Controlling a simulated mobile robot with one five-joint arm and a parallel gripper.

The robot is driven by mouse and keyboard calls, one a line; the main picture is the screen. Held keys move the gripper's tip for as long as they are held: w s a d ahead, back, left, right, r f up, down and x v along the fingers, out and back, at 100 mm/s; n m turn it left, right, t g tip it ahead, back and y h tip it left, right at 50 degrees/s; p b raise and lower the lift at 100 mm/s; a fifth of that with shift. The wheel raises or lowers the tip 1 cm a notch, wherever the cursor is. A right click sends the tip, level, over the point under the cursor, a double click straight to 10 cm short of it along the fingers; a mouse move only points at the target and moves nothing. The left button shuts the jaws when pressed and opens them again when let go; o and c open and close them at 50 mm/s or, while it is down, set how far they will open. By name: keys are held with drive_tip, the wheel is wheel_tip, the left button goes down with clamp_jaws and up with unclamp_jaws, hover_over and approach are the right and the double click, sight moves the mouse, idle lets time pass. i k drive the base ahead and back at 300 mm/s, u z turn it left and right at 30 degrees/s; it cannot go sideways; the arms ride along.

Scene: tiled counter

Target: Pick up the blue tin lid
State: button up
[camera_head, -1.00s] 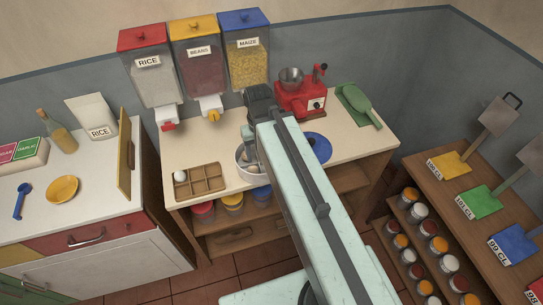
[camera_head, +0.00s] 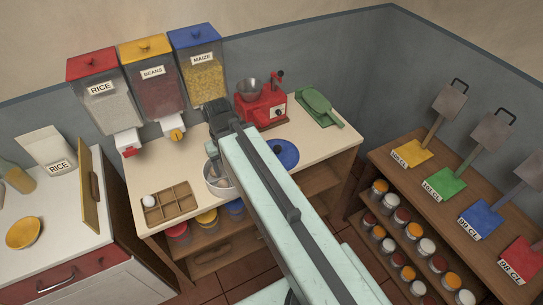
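The blue tin lid (camera_head: 287,153) is round with a small knob and lies on the cream counter (camera_head: 188,162), right of my arm and in front of the red grinder. Its left edge is partly hidden by my arm. My gripper (camera_head: 219,140) is at the end of the pale arm, over the counter to the left of the lid and apart from it. Its fingers point away and down, so I cannot tell if they are open or shut.
A wooden divided tray (camera_head: 168,204) is at left. The red grinder (camera_head: 262,107) and green scoop (camera_head: 318,106) stand behind the lid. Bare counter lies to the lid's right. A shelf unit (camera_head: 397,182) stands at far right.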

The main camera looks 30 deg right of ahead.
sight(287, 154)
drive_tip(key=u, duration=2.3)
drive_tip(key=k, duration=0.75)
drive_tip(key=z, duration=0.05)
